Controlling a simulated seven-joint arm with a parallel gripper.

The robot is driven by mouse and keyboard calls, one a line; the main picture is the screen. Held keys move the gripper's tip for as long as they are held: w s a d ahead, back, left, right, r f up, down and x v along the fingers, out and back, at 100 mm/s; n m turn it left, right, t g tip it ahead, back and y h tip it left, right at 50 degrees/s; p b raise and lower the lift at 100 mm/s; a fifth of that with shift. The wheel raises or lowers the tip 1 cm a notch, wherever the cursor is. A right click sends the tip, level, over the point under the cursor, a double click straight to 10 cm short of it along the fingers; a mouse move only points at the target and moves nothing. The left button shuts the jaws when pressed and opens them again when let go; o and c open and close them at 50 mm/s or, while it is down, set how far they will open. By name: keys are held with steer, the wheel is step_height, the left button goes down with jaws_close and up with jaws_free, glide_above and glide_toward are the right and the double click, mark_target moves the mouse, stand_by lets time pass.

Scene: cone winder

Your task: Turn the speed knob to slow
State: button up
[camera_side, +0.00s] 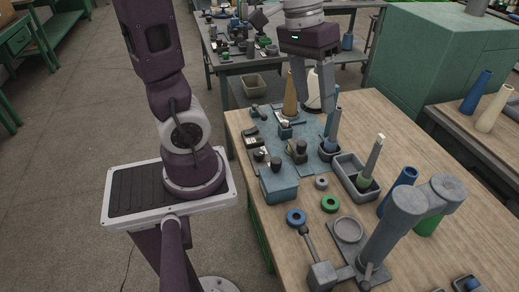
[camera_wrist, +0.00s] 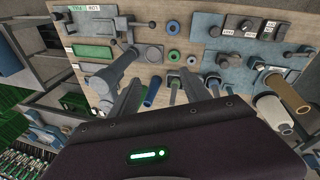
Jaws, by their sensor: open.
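The cone winder (camera_side: 275,185) is a blue-grey machine on the wooden bench, with several dark knobs and small white labels. One dark round knob (camera_wrist: 246,26) shows at the upper right of the wrist view, on a grey-blue panel. I cannot read the labels, so I cannot tell which knob is the speed knob or where it points. My gripper (camera_side: 314,104) hangs above the back of the machine, fingers pointing down, apart and empty. In the wrist view my gripper (camera_wrist: 163,82) is left of the knobs and not touching them.
A tan cone (camera_side: 290,97) and a white cone (camera_side: 313,92) stand behind the machine, near my gripper. A grey tray (camera_side: 346,183) with a spindle stands to its right. Green (camera_side: 330,203) and blue (camera_side: 296,217) rings lie in front. A thick grey jointed stand (camera_side: 405,210) rises at front right.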

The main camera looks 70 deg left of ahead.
steer(key=w+a+f+n+g+h, duration=0.1)
steer(key=w+a+f+n, duration=0.15)
steer(key=a+f, duration=0.2)
steer(key=w+a+f+n+g, duration=0.1)
steer(key=w+a+f, duration=0.2)
steer(key=a+f, duration=0.15)
steer(key=n+g, duration=0.2)
steer(key=g, duration=0.1)
glide_toward(259, 152)
steer(key=f, duration=0.1)
steer(key=x, duration=0.7)
steer(key=shift+s+d+f, duration=0.15)
steer(key=shift+s+f, duration=0.05)
steer(key=shift+f, duration=0.15)
steer(key=shift+c, duration=0.4)
jaws_close()
